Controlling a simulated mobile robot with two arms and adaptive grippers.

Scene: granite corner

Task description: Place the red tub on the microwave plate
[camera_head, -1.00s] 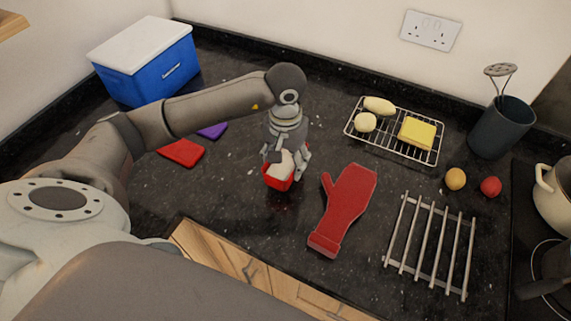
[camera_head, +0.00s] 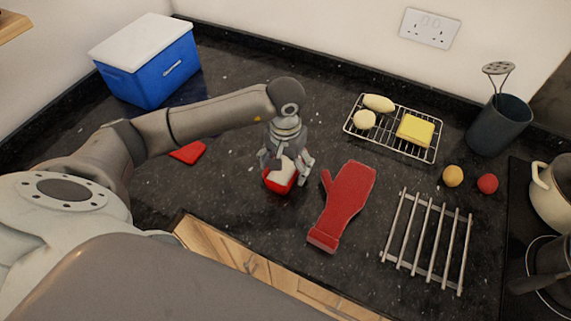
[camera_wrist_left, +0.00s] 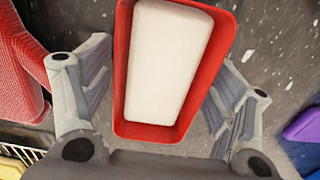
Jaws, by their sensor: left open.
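The red tub (camera_head: 274,185) is on the dark counter left of the red oven mitt, under my left gripper. It holds a white block or filling, which also shows inside the red rim (camera_wrist_left: 148,131) in the left wrist view. My left gripper (camera_head: 284,170) is open, pointing down, with its fingers on either side of the tub. In the left wrist view the fingers of the gripper (camera_wrist_left: 160,85) stand apart from the tub's walls. No microwave plate shows in these frames. My right gripper is not in view.
The red oven mitt (camera_head: 345,203) lies right of the tub, then a metal rack (camera_head: 427,240). A wire rack (camera_head: 391,129) with food is behind. A blue cooler (camera_head: 148,68) stands at back left. A utensil pot (camera_head: 498,125) and stove pots are at right.

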